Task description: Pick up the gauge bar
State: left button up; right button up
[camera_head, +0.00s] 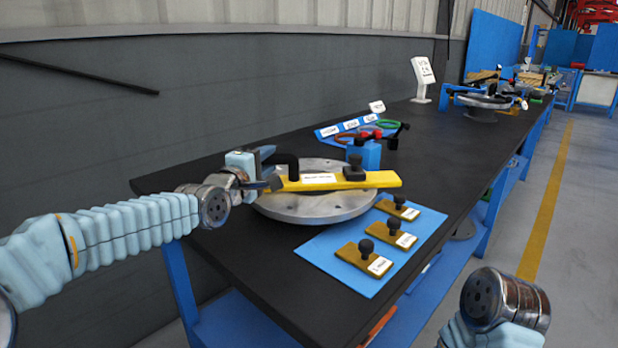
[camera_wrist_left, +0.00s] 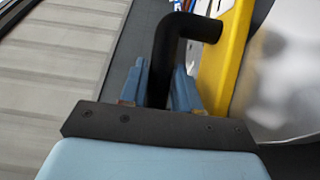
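The gauge bar is a long yellow bar (camera_head: 345,181) with a white label, a bent black handle (camera_head: 287,160) at its left end and a black knob near its right end. It lies across the grey round flange (camera_head: 316,207); I cannot tell whether it touches it. My left gripper (camera_head: 272,168) is at the handle. In the left wrist view, the handle (camera_wrist_left: 163,62) fills the space between the two blue fingers (camera_wrist_left: 160,80), and the yellow bar (camera_wrist_left: 224,60) is to their right. My right gripper is out of view; only part of my right arm shows.
A blue mat (camera_head: 340,262) with several small knobbed plates lies in front of the flange. A blue block (camera_head: 364,153) and coloured rings (camera_head: 368,132) stand behind it. A grey wall runs along the back.

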pick_arm(q)
grip_shut()
notch_tip(320, 180, up, 10)
jog(key=shift+r+p, duration=0.15)
jog(key=shift+p, duration=0.25)
jog(key=shift+f, duration=0.2)
dwell(0.5)
jog(key=shift+f+b, duration=1.25)
jog(key=shift+b, duration=0.1)
jog(key=shift+f+b, duration=3.25)
jog(key=shift+f, duration=0.2)
